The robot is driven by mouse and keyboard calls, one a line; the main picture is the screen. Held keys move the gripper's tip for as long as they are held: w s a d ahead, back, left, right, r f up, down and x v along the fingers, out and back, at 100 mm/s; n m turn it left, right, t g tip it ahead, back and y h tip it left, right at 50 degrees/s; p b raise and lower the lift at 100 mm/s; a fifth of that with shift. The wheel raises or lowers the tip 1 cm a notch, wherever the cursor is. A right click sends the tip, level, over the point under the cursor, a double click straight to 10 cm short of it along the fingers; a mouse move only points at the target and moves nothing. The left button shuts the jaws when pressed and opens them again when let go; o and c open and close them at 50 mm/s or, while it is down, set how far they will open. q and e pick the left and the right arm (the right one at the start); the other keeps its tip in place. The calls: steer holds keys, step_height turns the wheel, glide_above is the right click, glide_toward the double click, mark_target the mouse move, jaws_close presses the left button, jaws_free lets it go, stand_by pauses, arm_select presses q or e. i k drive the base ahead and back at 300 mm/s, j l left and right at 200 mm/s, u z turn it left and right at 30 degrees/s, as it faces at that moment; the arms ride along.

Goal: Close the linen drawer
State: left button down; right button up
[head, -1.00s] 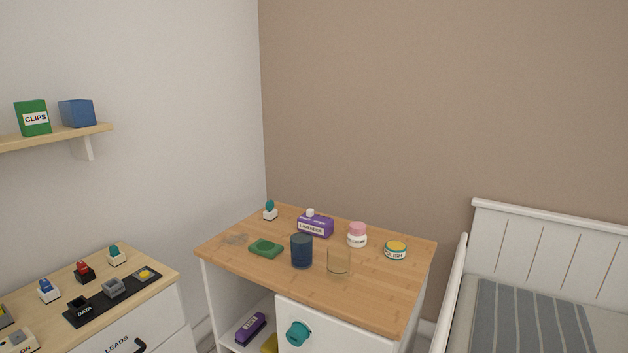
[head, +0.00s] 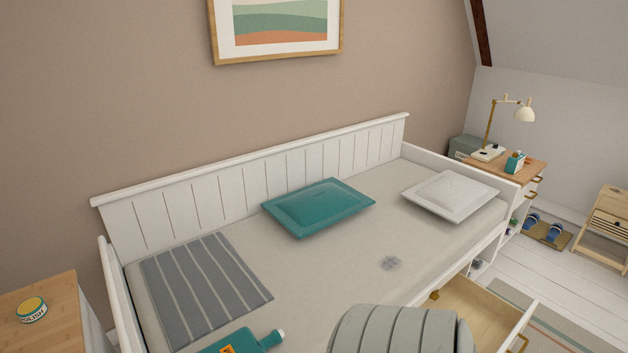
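A wooden drawer (head: 485,312) stands pulled out from under the front of the white daybed, at the lower right. The drawer's left part is hidden behind a grey ribbed rounded thing (head: 400,330) at the bottom edge. No label shows, so I cannot tell for sure that it is the linen drawer. Neither of my grippers is in view.
On the daybed lie a striped grey blanket (head: 205,285), a teal pillow (head: 318,206) and a white pillow (head: 450,195). A teal bottle (head: 245,342) shows at the bottom edge. Open floor and a striped rug (head: 550,320) lie right of the drawer.

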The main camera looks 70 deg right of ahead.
mark_target(496, 324)
steer(key=z, duration=1.45)
steer(key=l+z, duration=0.1)
steer(key=z, duration=0.4)
steer(key=l+z, duration=0.15)
steer(key=z, duration=0.3)
steer(key=l+z, duration=0.1)
steer(key=z, duration=0.4)
steer(key=i+z, duration=0.1)
steer(key=z, duration=0.35)
steer(key=i+l+z, duration=0.15)
steer(key=i+l, duration=0.1)
steer(key=l, duration=0.1)
